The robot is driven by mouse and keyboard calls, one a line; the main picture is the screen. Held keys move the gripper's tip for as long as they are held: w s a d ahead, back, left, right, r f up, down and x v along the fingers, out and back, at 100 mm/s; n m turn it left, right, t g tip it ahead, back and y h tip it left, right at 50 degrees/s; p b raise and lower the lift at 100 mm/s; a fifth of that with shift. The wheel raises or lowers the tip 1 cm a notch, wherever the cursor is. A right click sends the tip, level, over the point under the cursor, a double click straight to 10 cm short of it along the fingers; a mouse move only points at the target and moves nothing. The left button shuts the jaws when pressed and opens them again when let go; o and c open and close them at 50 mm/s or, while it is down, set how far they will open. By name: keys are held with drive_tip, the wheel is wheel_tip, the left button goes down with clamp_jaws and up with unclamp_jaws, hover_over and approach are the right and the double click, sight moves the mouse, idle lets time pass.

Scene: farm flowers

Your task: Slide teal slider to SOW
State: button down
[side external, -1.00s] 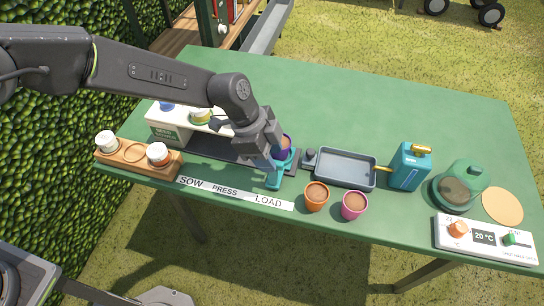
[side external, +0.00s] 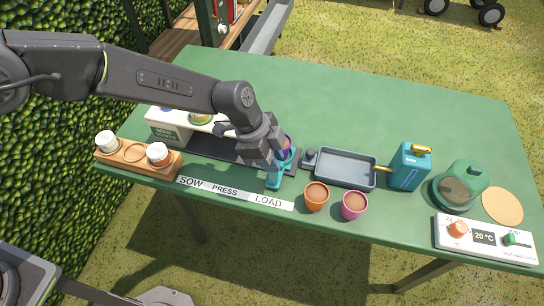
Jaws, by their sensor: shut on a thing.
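The teal slider (side external: 276,180) stands at the right end of a dark track (side external: 215,148), above the word LOAD on the white label strip (side external: 235,193). A purple pot (side external: 288,143) sits in the slider, partly hidden by my gripper. My gripper (side external: 268,168) points down and is shut on the teal slider; its fingertips are partly hard to make out. The word SOW is at the left end of the strip, below the white seed station (side external: 168,131), with PRESS between the two.
A wooden rack with white jars (side external: 138,160) stands at the left. Right of the slider are a grey tray (side external: 345,168), an orange pot (side external: 316,196), a magenta pot (side external: 354,205), a teal watering can (side external: 409,167) and a glass dome (side external: 462,183). The back of the table is clear.

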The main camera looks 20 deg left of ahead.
idle(0.3)
drive_tip(key=a, duration=2)
drive_tip(key=shift+a, duration=0.2)
drive_tip(key=c, duration=1.1)
unclamp_jaws()
drive_tip(key=shift+o, duration=0.2)
drive_tip(key=v, duration=1.4)
drive_tip(key=shift+f, duration=0.1)
